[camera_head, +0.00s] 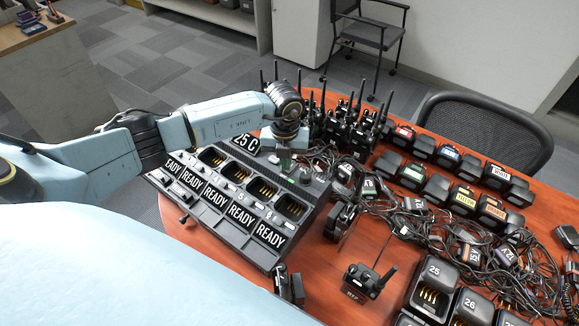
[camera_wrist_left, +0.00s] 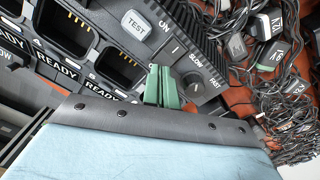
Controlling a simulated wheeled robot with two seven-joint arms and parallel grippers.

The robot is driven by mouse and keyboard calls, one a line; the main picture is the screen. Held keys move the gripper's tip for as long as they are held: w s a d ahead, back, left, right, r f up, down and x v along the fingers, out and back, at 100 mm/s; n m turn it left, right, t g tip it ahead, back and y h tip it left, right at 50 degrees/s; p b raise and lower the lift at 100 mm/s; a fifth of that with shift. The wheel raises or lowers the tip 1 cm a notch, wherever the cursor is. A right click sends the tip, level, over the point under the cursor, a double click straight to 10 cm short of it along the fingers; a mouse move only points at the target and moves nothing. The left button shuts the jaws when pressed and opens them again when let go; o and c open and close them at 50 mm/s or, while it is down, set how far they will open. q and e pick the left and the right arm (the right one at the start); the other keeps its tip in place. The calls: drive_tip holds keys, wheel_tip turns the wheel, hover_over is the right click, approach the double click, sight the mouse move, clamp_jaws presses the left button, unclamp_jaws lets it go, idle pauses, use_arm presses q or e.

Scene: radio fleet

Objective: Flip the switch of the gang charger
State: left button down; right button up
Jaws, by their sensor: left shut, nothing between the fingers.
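The gang charger (camera_head: 255,214) is a long black unit with several slots and READY labels, lying at the left end of the red-brown table. In the left wrist view, its panel (camera_wrist_left: 213,62) shows a black switch (camera_wrist_left: 175,48) marked "I" below the word ON. My left gripper (camera_head: 284,158) reaches over the charger's far right end, pointing down. In the wrist view its green fingertips (camera_wrist_left: 163,86) are shut together and empty, just below the switch. Whether they touch it I cannot tell; they may hide its lower part. My right gripper is not in view.
A TEST button (camera_wrist_left: 137,25) and a SLOW/FAST knob (camera_wrist_left: 194,86) flank the switch. Standing radios (camera_head: 350,130) crowd the table behind, and tangled cables (camera_head: 410,220) lie to the right. A radio (camera_head: 368,280) stands on barer table in front.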

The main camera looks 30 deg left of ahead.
use_arm(q)
drive_tip(key=shift+f+b, duration=0.5)
drive_tip(key=shift+f, duration=0.25)
idle(0.3)
wheel_tip(320, 180, up, 7)
drive_tip(key=p, duration=0.6)
drive_tip(key=shift+r, duration=0.1)
idle(0.3)
